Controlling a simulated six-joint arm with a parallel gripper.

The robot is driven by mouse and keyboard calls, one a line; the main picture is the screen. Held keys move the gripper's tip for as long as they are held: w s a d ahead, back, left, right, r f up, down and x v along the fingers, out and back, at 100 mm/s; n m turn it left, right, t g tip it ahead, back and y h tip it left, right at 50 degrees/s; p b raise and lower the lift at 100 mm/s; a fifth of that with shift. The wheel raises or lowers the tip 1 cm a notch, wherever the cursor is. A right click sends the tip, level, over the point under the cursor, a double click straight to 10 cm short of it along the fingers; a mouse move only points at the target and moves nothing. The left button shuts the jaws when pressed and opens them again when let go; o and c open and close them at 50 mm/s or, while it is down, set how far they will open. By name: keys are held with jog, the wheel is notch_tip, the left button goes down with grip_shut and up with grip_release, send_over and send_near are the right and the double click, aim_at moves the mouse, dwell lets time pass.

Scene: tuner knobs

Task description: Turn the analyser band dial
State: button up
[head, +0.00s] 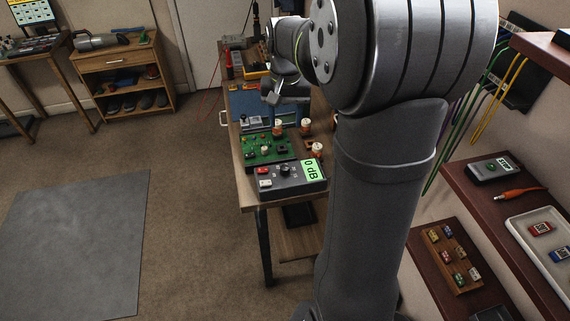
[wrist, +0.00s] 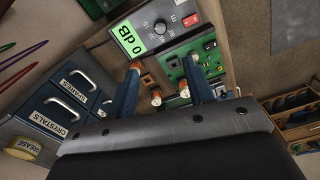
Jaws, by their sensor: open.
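The analyser (head: 290,185) is a grey box at the front end of the bench, with a lit green display reading "0 dB". In the head view my gripper (head: 285,96) is farther back over the bench, partly hard to make out.
A green circuit board (head: 264,148) lies just behind the analyser. Several orange-and-white jars (head: 317,150) stand beside it. Blue drawers (wrist: 62,105) labelled "CRYSTALS" and "SPARES" show in the wrist view. A red shelf (head: 505,190) is at right; open floor lies left of the bench.

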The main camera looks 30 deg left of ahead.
aim_at(285, 167)
notch_tip(285, 167, down, 18)
jog(key=shift+r, duration=0.2)
dwell(0.4)
jog(key=c, duration=1)
